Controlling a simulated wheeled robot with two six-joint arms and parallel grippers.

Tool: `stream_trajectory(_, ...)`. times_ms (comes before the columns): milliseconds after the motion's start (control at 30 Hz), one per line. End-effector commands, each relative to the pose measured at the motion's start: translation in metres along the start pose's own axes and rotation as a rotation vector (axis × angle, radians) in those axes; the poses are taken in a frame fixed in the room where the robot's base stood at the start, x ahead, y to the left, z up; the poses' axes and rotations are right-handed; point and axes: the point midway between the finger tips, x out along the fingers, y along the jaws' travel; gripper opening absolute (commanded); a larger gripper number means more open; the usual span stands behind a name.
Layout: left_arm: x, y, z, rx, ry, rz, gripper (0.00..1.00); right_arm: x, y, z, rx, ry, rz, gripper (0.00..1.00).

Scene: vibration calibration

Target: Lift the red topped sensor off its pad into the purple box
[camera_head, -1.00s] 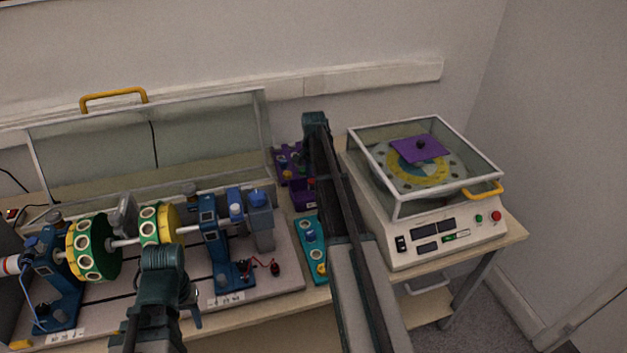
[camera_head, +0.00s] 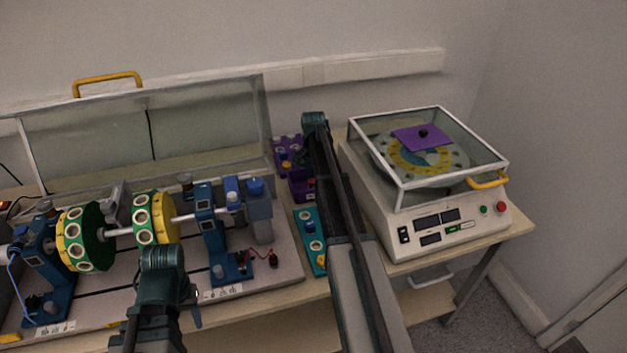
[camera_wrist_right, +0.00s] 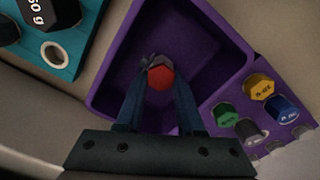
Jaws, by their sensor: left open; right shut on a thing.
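The red topped sensor (camera_wrist_right: 160,77) is between the fingertips of my right gripper (camera_wrist_right: 157,88), which is shut on it. In the right wrist view it shows against the inside of the purple box (camera_wrist_right: 203,35), within the box's outline. Its height above the box floor cannot be told. In the head view the purple box (camera_head: 298,190) is partly hidden by my right arm, and the sensor is hidden. My left gripper (camera_head: 170,300) is open, low in front of the rotor machine, its fingers mostly hidden by its own wrist.
A purple rack with coloured weights (camera_wrist_right: 225,100) adjoins the box. A teal weight tray (camera_head: 309,240) lies beside my right arm. The rotor machine (camera_head: 110,235) with its raised clear cover fills the left. A balancer with a glazed cover (camera_head: 440,225) stands on the right.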

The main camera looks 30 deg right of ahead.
Motion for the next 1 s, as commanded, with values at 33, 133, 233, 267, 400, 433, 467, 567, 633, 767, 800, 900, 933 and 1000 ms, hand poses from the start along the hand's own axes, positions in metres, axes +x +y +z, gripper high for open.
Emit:
stream_trajectory(33,0.0008,0.0001,0.0,0.0,0.0,0.0,0.5,0.0009,0.0,0.0,0.0,0.0,0.0,0.0)
stream_trajectory(133,0.0023,0.0002,-0.0001,0.0,0.0,0.0,0.5,0.0023,0.0,0.0,0.0,0.0,0.0,0.0)
stream_trajectory(233,0.0038,0.0004,-0.0002,0.0,0.0,0.0,0.5,0.0038,0.0,0.0,0.0,0.0,0.0,0.0)
stream_trajectory(267,0.0043,0.0004,-0.0002,0.0,0.0,0.0,0.5,0.0043,0.0,0.0,0.0,0.0,0.0,0.0)
stream_trajectory(400,0.0062,0.0006,-0.0004,0.0,0.0,0.0,0.5,0.0063,0.0,0.0,0.0,0.0,0.0,0.0)
stream_trajectory(433,0.0067,0.0006,-0.0004,0.0,0.0,0.0,0.5,0.0067,0.0,0.0,0.0,0.0,0.0,0.0)
stream_trajectory(467,0.0071,0.0007,-0.0004,0.0,0.0,0.0,0.5,0.0071,0.0,0.0,0.0,0.0,0.0,0.0)
stream_trajectory(567,0.0075,0.0007,-0.0004,0.0,0.0,0.0,0.5,0.0075,0.0,0.0,0.0,0.0,0.0,0.4)
stream_trajectory(633,0.0071,0.0007,-0.0004,0.0,0.0,0.0,0.5,0.0072,0.0,0.0,0.0,0.0,0.0,0.53)
stream_trajectory(767,0.0071,0.0007,-0.0004,0.0,0.0,0.0,0.5,0.0072,0.0,0.0,0.0,0.0,0.0,0.72)
stream_trajectory(800,0.0071,0.0007,-0.0004,0.0,0.0,0.0,0.5,0.0072,0.0,0.0,0.0,0.0,0.0,0.72)
stream_trajectory(900,0.0071,0.0007,-0.0004,0.0,0.0,0.0,0.5,0.0072,0.0,0.0,0.0,0.0,0.0,0.72)
stream_trajectory(933,0.0071,0.0007,-0.0004,0.0,0.0,0.0,0.5,0.0072,0.0,0.0,0.0,0.0,0.0,0.72)
stream_trajectory(1000,0.0071,0.0007,-0.0004,0.0,0.0,0.0,0.5,0.0071,0.0,0.0,0.0,0.0,0.0,0.72)
